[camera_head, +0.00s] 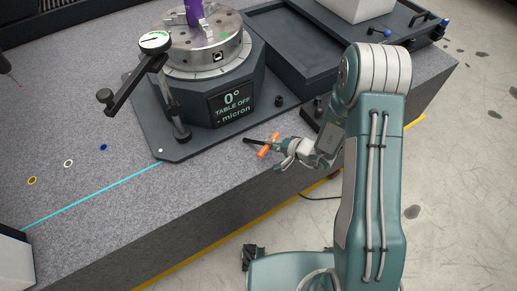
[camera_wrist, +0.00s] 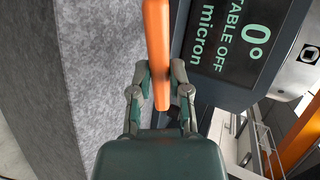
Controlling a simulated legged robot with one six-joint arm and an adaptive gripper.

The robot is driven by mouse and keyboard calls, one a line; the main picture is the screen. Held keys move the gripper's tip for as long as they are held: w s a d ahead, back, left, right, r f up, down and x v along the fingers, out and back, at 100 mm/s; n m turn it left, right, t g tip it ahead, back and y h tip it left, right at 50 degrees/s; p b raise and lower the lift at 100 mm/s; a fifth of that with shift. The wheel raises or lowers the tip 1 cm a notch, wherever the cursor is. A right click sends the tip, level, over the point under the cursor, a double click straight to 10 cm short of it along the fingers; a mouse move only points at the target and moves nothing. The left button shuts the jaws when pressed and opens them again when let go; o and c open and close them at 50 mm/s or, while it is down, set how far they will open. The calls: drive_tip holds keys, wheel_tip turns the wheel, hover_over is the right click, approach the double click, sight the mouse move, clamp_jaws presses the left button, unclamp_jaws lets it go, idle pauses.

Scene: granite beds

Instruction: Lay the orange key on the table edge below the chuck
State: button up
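The orange key (camera_head: 268,146) has an orange cross handle and a black shaft pointing left in the head view. My gripper (camera_head: 280,149) is at its handle, near the front edge of the granite table (camera_head: 225,180). In the wrist view the orange handle (camera_wrist: 157,45) runs between the two fingertips (camera_wrist: 160,78), which are closed in on it from both sides. The shaft is hidden there. The key appears held over the granite; its exact height is unclear. The round metal chuck (camera_head: 195,58) sits on the dark rotary base behind and left of the key, with a purple piece on top.
A dial-gauge stand (camera_head: 155,80) is left of the chuck. A display panel (camera_head: 231,103) faces front. A dark tray (camera_head: 290,45) lies behind. Small rings (camera_head: 68,163) and a cyan line (camera_head: 90,194) mark the left granite. The front strip near the key is clear.

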drive_tip(key=shift+o, duration=1)
drive_tip(key=shift+d, duration=0.2)
drive_tip(key=shift+d, duration=0.1)
drive_tip(key=v, duration=0.8)
drive_tip(key=shift+r, duration=0.1)
wheel_tip(320, 180, up, 7)
drive_tip(key=s+d, duration=0.1)
drive_tip(key=d, duration=0.1)
drive_tip(key=shift+s, duration=0.25)
